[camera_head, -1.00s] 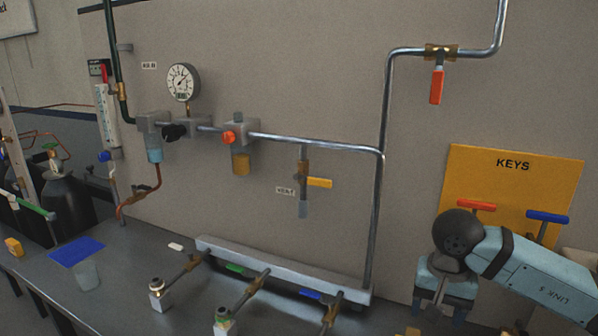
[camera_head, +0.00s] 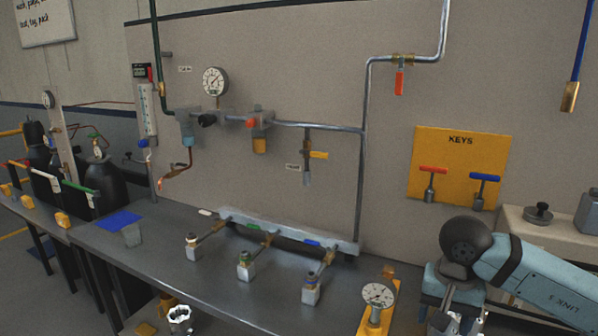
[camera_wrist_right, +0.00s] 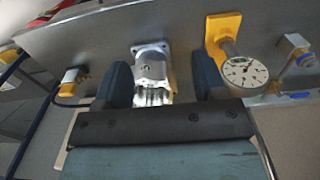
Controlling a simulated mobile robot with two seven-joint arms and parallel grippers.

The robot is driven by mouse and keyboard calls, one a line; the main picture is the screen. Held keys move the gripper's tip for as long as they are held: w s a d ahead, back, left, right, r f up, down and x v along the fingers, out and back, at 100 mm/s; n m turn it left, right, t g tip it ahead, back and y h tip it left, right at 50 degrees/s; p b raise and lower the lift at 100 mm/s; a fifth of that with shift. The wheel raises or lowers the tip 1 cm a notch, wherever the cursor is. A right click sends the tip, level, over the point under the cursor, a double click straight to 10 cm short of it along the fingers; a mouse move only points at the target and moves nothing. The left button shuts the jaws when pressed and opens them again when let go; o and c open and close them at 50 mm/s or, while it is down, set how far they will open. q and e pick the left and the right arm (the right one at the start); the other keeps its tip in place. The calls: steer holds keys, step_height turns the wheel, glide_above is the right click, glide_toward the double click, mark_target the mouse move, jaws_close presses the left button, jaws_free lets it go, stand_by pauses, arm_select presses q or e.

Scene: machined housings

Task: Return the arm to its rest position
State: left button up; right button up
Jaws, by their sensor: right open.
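My right arm comes in from the right in the head view, its pale blue link leading to a dark round joint. My right gripper (camera_head: 447,316) hangs below that joint, low at the right, partly cut off by the bottom edge. In the right wrist view the two dark blue fingers (camera_wrist_right: 163,85) stand apart, so it is open. A silvery machined housing (camera_wrist_right: 152,70) shows in the gap between them; I cannot tell how far beyond the fingertips it is. My left gripper is not in view.
A dial gauge on a yellow stand (camera_head: 377,296) stands just left of my right gripper. A grey bench (camera_head: 165,255) carries a pipe manifold (camera_head: 290,236). A yellow KEYS board (camera_head: 460,150) hangs behind the arm. A silvery part (camera_head: 180,318) lies at the bottom left.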

steer(key=s+a+f+m+t+y, duration=0.1)
steer(key=s+a+m+y, duration=0.4)
steer(key=a+m+y, duration=0.55)
steer(key=s+a+m+y, duration=0.4)
steer(key=a+m+y, duration=0.6)
steer(key=y, duration=0.1)
steer(key=w+d+f+m+t+h, duration=0.1)
steer(key=d+f+m+t+h, duration=0.45)
steer(key=m, duration=0.95)
steer(key=w+d+f+m+t+h, duration=0.1)
steer(key=d+f+m+t+h, duration=0.1)
steer(key=f+m+t+h, duration=0.75)
steer(key=s+d+f+m+g+h, duration=0.25)
steer(key=s+f+m, duration=0.4)
steer(key=m, duration=0.35)
steer(key=s+d+f+m+g+h, duration=0.1)
steer(key=s+d+f+m+g, duration=0.25)
steer(key=s+f+m, duration=0.4)
arm_select(q)
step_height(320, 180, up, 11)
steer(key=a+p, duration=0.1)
steer(key=p, duration=1.2)
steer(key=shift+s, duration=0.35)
arm_select(e)
step_height(320, 180, up, 11)
steer(key=d+m+t, duration=0.1)
steer(key=shift+w, duration=0.3)
